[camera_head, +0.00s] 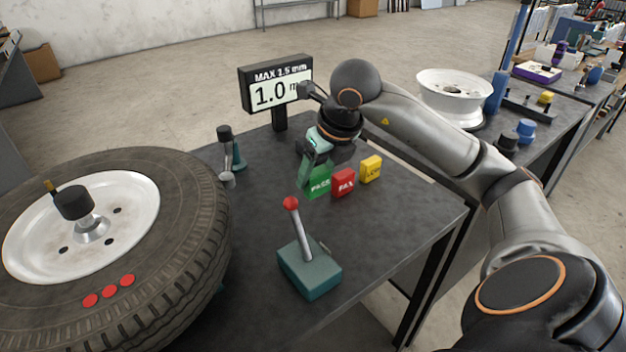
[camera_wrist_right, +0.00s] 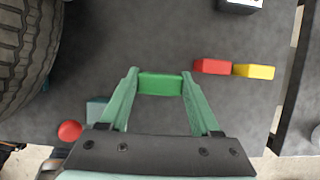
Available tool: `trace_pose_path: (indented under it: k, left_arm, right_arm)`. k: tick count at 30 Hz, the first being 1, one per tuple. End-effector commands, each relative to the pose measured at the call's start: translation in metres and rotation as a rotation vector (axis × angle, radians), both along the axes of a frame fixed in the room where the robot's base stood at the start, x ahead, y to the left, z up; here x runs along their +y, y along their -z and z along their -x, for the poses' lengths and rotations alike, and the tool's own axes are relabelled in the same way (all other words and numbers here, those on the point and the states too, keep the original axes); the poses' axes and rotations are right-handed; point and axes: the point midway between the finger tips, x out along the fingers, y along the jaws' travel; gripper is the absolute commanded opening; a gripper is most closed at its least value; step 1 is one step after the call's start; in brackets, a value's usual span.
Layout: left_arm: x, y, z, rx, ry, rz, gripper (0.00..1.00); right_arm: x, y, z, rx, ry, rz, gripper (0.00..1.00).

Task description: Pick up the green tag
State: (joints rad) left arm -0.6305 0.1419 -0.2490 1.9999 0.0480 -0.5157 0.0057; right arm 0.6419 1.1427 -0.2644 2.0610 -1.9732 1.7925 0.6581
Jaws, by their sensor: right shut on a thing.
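The green tag (camera_head: 319,182), marked PASS, stands on the dark table beside the red and yellow tags. It also shows in the right wrist view (camera_wrist_right: 160,84). My right gripper (camera_head: 315,165) reaches down to it from above. In the right wrist view my right gripper (camera_wrist_right: 160,80) has one finger at each end of the green tag and is shut on it. I cannot tell whether the tag is clear of the table. My left gripper is not in view.
The red tag (camera_head: 343,182) and yellow tag (camera_head: 371,169) stand close by on the right. A lever with a red knob (camera_head: 291,203) on a teal base (camera_head: 310,270) stands in front. A large tire (camera_head: 190,220) is at left. A display (camera_head: 276,85) reading 1.0 stands behind.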

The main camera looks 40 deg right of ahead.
Motion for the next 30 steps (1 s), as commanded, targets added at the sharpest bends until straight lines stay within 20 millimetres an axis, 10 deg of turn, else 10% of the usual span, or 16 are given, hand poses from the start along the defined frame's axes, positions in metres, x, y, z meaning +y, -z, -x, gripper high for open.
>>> trace_pose_path:
  k: [13, 30]
  left_arm:
    - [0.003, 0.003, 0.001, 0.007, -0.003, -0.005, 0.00]
    - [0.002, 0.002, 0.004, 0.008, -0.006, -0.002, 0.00]
  right_arm:
    - [0.040, -0.055, 0.080, -0.002, 0.000, 0.005, 0.10]
    - [0.049, -0.063, 0.098, 0.000, -0.004, 0.002, 0.10]
